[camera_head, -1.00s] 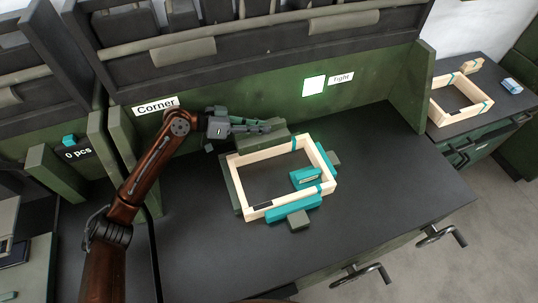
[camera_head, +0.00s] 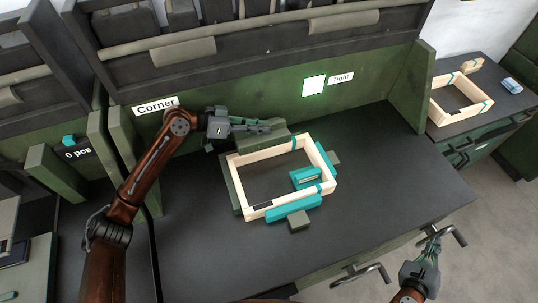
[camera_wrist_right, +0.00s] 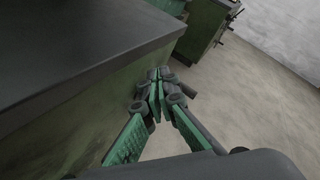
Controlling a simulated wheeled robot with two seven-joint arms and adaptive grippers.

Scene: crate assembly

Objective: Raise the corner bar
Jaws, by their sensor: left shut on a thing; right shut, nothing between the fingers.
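A pale wooden crate frame (camera_head: 262,161) with teal parts lies on the dark bench. A grey-green bar (camera_head: 262,141), apparently the corner bar, lies along the frame's back left side. My left gripper (camera_head: 265,126) reaches in from the left and is shut at the top of this bar. The exact contact is too small to see. My right gripper (camera_head: 435,242) is shut and empty at the lower right, off the bench's front edge. In the right wrist view its fingertips (camera_wrist_right: 157,82) are together, beside the bench edge and above the floor.
Grey-green blocks (camera_head: 299,220) touch the frame's outer sides. Drawer handles (camera_head: 362,275) jut from the bench front. A second wooden frame (camera_head: 457,114) stands on the right bench. The bench's right part is clear.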

